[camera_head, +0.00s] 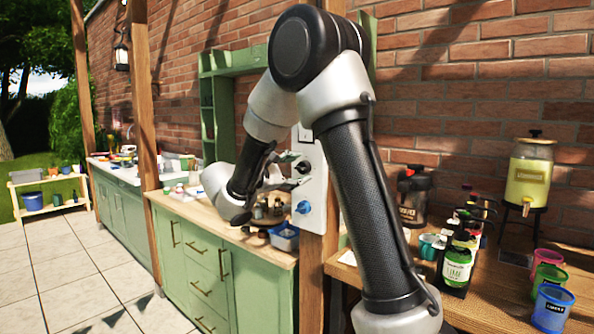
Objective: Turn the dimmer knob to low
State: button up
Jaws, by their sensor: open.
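A white panel (317,190) is mounted on the wooden post in the middle of the view. It carries a dark knob (304,167) and, below it, a blue knob (303,207). I cannot tell from here which of them is the dimmer, and their markings are too small to read. My gripper (291,177) is open, just left of the panel at about the height of the dark knob. Whether a fingertip touches that knob is unclear. My arm hides part of the post and the panel's right surroundings.
Green cabinets with a wooden top (185,210) run along the brick wall at left, with jars and a blue tub (285,238) below the panel. At right, a wooden counter holds bottles, a black dispenser (412,196), a lemonade dispenser (530,172) and cups (552,308).

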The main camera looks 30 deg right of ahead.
jog(key=shift+d, duration=0.3)
jog(key=c, duration=1)
jog(key=shift+n, duration=0.5)
jog(key=o, duration=1)
